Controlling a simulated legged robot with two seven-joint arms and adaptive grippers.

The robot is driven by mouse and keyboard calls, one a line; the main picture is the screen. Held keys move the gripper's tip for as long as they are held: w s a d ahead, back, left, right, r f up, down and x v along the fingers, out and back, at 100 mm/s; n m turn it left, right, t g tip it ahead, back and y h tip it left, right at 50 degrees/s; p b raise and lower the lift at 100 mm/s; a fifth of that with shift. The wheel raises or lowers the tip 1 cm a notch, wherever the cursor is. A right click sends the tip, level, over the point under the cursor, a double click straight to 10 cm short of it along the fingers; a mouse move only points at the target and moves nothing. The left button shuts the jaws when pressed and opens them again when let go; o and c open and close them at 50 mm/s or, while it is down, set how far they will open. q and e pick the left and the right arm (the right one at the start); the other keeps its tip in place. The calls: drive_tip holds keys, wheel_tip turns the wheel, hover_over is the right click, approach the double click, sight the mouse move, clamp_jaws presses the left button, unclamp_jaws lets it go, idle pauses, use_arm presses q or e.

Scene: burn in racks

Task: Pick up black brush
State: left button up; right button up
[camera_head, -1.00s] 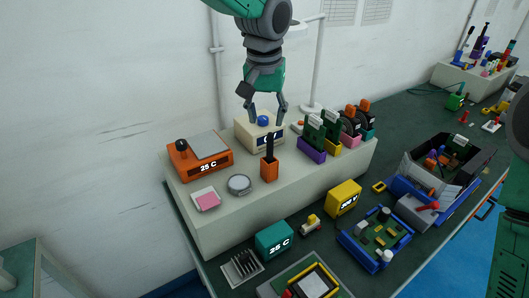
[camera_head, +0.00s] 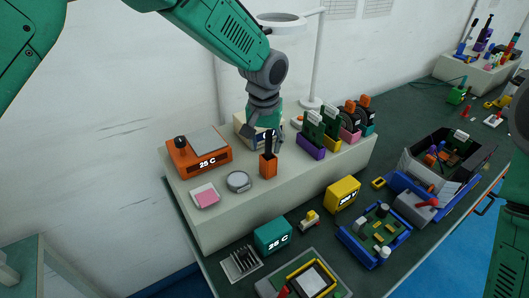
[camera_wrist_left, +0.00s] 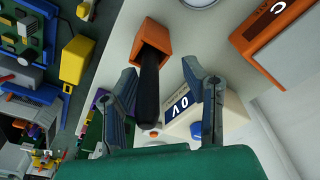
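The black brush (camera_head: 268,145) stands upright in a small orange holder (camera_head: 268,167) on the raised white shelf. In the left wrist view the brush (camera_wrist_left: 149,90) shows as a dark handle sticking out of the orange holder (camera_wrist_left: 152,38) toward the camera. My left gripper (camera_head: 262,138) is above and around the brush top. In the left wrist view its fingers (camera_wrist_left: 165,88) are spread, one on each side of the handle, with a gap on the right. My right gripper is not seen; only a dark part of my arm shows at the right edge.
An orange 25 C box (camera_head: 200,155) stands left of the holder, and a cream box (camera_head: 243,128) stands behind it. Green boards in a purple stand (camera_head: 311,146) are to the right. A lamp pole (camera_head: 316,60) rises behind.

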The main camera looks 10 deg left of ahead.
use_arm(q)
drive_tip(key=shift+d+r, duration=0.1)
drive_tip(key=shift+d, duration=0.35)
drive_tip(key=c, duration=0.6)
drive_tip(key=shift+s+d, duration=0.1)
drive_tip(key=shift+d, duration=0.2)
clamp_jaws()
drive_tip(key=shift+d, duration=0.25)
drive_tip(key=shift+a+r, duration=0.15)
drive_tip(key=shift+a, duration=0.3)
wheel_tip(320, 180, up, 9)
drive_tip(key=shift+f+b, duration=0.2)
drive_tip(key=shift+b, duration=0.3)
drive_tip(key=shift+a+r, duration=0.3)
drive_tip(key=shift+r, duration=0.2)
